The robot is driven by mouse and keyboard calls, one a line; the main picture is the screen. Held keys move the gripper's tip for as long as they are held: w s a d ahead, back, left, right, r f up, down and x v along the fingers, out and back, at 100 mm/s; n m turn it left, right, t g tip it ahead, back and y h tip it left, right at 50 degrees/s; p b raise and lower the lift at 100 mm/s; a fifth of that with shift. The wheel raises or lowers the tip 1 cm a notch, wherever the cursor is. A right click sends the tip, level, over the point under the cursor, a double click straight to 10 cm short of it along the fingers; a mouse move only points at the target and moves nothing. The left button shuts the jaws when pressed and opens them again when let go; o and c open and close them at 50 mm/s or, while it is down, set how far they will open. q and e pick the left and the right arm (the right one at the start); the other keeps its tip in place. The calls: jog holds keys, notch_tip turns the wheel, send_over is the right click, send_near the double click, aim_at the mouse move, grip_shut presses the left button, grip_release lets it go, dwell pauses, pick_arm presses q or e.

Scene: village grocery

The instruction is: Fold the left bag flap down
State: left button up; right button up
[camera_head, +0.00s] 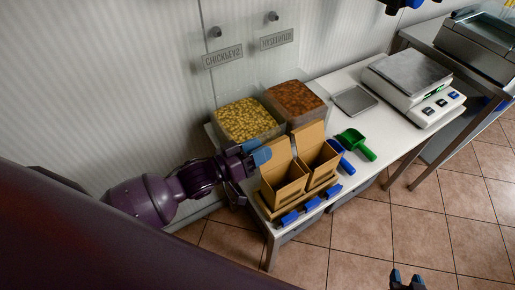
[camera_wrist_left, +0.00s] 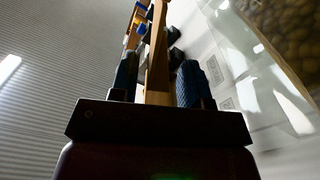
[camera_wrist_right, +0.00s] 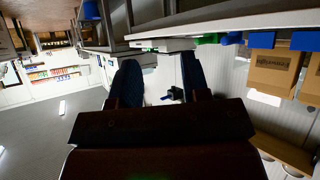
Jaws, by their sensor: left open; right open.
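The left brown paper bag (camera_head: 284,188) stands open at the table's front left. Its flap (camera_head: 278,155) stands up at the back of the opening. My left gripper (camera_head: 260,155) is open at the flap's upper left edge. In the left wrist view a tan upright strip (camera_wrist_left: 157,65), apparently the flap seen edge-on, shows between the blue fingers; contact cannot be told. The right bag (camera_head: 321,170) stands beside it, open, with its flap (camera_head: 309,140) up. My right gripper (camera_head: 407,280) is open and empty, low over the floor, away from the bags.
Bins of chickpeas (camera_head: 246,120) and a reddish-brown food (camera_head: 295,98) stand behind the bags. Blue clips (camera_head: 312,204) line the holder's front. A green scoop (camera_head: 357,143) and a blue scoop (camera_head: 341,158) lie to the right. A scale (camera_head: 412,85) stands farther right.

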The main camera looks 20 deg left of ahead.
pick_arm(q)
grip_shut()
jog(key=shift+s+d+r+m+p, duration=0.15)
jog(key=shift+r+m+p, duration=0.15)
jog(key=shift+m+p, duration=0.25)
jog(key=shift+s+d+r+m+p, duration=0.25)
jog(key=shift+s+d+m+p, duration=0.15)
jog(key=shift+m+p, duration=0.6)
jog(key=shift+s+d+m+p, duration=0.2)
jog(key=shift+d+m+p, duration=0.15)
jog(key=shift+m, duration=0.3)
jog(key=shift+s+d+m+p, duration=0.25)
jog(key=shift+d+m+p, duration=0.15)
jog(key=shift+m, duration=0.5)
jog(key=shift+s+d+m, duration=0.15)
jog(key=shift+m, duration=0.35)
pick_arm(e)
jog(key=r, duration=0.4)
jog(key=shift+s+d+r, duration=0.15)
jog(key=shift+s+r, duration=0.1)
jog(key=shift+s, duration=0.15)
jog(key=shift+w+r, duration=0.15)
jog(key=shift+w, duration=0.05)
